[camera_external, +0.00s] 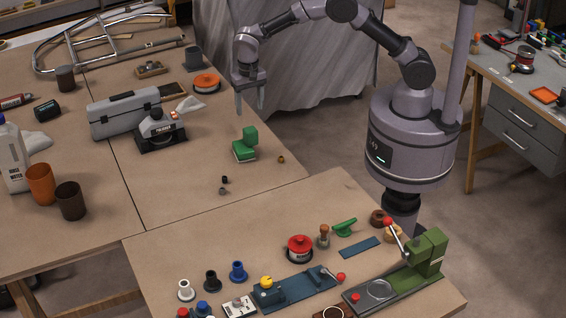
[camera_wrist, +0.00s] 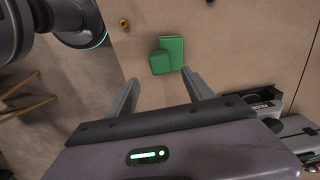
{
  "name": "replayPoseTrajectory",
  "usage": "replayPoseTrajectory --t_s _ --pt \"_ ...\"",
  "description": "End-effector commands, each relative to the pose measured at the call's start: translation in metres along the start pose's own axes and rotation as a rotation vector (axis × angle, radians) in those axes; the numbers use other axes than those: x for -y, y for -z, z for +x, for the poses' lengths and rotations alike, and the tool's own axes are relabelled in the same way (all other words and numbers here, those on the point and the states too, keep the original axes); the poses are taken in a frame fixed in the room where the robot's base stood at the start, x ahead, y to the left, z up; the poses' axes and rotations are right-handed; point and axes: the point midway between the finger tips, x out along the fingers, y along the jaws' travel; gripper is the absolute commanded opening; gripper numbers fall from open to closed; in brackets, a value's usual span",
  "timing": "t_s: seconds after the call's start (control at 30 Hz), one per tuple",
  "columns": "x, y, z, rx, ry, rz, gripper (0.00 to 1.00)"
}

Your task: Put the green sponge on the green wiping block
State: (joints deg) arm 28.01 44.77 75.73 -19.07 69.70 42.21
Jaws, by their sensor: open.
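Two green pieces sit together on the left table. The lower one, with a pale base edge, looks like the green wiping block (camera_external: 242,154); it also shows in the wrist view (camera_wrist: 173,48). A taller green piece, apparently the green sponge (camera_external: 250,136), stands upright at its far right end; it also shows in the wrist view (camera_wrist: 160,63). They touch or overlap in both views; I cannot tell whether the sponge rests fully on the block. My gripper (camera_external: 251,108) is open and empty, pointing down above them. In the wrist view the pieces lie just beyond the fingertips (camera_wrist: 161,77).
A small brass nut (camera_external: 281,159) and small dark pieces (camera_external: 224,180) lie nearby. A grey toolbox (camera_external: 125,114), a label device (camera_external: 160,131) and an orange disc (camera_external: 207,82) stand left and behind. The front table (camera_external: 205,250) is crowded on its right side.

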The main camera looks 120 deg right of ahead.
Motion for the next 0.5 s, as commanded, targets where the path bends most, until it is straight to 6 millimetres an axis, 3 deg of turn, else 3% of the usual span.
replayPoseTrajectory --t_s 0.07,0.17,0.2,0.27,0.3,0.4,0.5 --pt "0.000 -0.019 -0.030 -0.006 0.031 -0.057 0.61" --pt "-0.015 -0.075 -0.095 -0.021 0.110 -0.229 0.61" --pt "-0.029 -0.105 -0.123 -0.028 0.151 -0.318 0.61" --pt "-0.058 -0.149 -0.159 -0.043 0.214 -0.458 0.61" --pt "-0.082 -0.177 -0.178 -0.053 0.259 -0.553 0.61" --pt "-0.150 -0.238 -0.204 -0.087 0.370 -0.787 0.61" --pt "-0.210 -0.277 -0.203 -0.119 0.462 -0.974 0.61"
